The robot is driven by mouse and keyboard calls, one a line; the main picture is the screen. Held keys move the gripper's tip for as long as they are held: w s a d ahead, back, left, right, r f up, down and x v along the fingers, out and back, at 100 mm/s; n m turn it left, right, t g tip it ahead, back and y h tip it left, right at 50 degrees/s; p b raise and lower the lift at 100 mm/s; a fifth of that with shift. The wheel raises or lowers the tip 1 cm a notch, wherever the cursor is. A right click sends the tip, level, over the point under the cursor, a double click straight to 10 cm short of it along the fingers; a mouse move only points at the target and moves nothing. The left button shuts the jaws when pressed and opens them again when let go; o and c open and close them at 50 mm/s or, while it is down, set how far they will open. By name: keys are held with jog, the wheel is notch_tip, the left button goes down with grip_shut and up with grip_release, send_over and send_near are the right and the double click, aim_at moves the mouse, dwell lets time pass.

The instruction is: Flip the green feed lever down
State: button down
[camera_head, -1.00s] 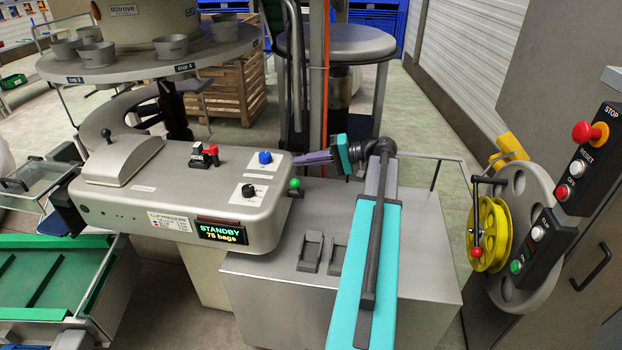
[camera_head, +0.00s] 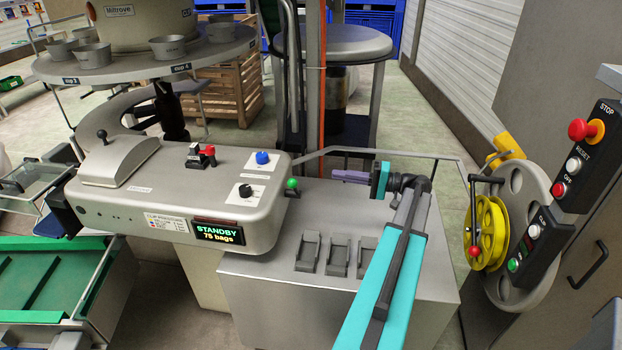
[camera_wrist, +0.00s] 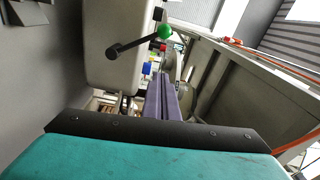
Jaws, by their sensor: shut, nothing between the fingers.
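The feed lever has a round green knob (camera_head: 292,184) and stands at the right end of the grey clipper machine (camera_head: 110,205). In the wrist view its dark arm runs from a pivot on the end face to the green knob (camera_wrist: 165,31). The knob lies toward the machine's top side, so the lever points up. My gripper (camera_head: 335,175) has purple fingers, shut and empty. It points left, to the right of the knob and apart from it. In the wrist view the shut fingers (camera_wrist: 160,78) show below the knob.
A blue knob (camera_head: 262,157), a black knob (camera_head: 246,190) and a red-black switch (camera_head: 207,150) sit on the machine's top. The display (camera_head: 219,234) reads STANDBY, 75 bags. A yellow reel (camera_head: 490,232) stands at right.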

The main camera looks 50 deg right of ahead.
jog(key=w+a+p, duration=0.5)
jog(key=w+a, duration=0.2)
jog(key=a, duration=0.1)
jog(key=shift+w+a+p, duration=0.2)
jog(key=shift+w+p, duration=0.1)
jog(key=shift+w, duration=0.1)
jog(key=shift+f, duration=0.15)
jog(key=shift+s+f+b, duration=0.15)
jog(key=shift+s+b, duration=0.05)
jog(key=shift+b, duration=0.25)
dwell(0.4)
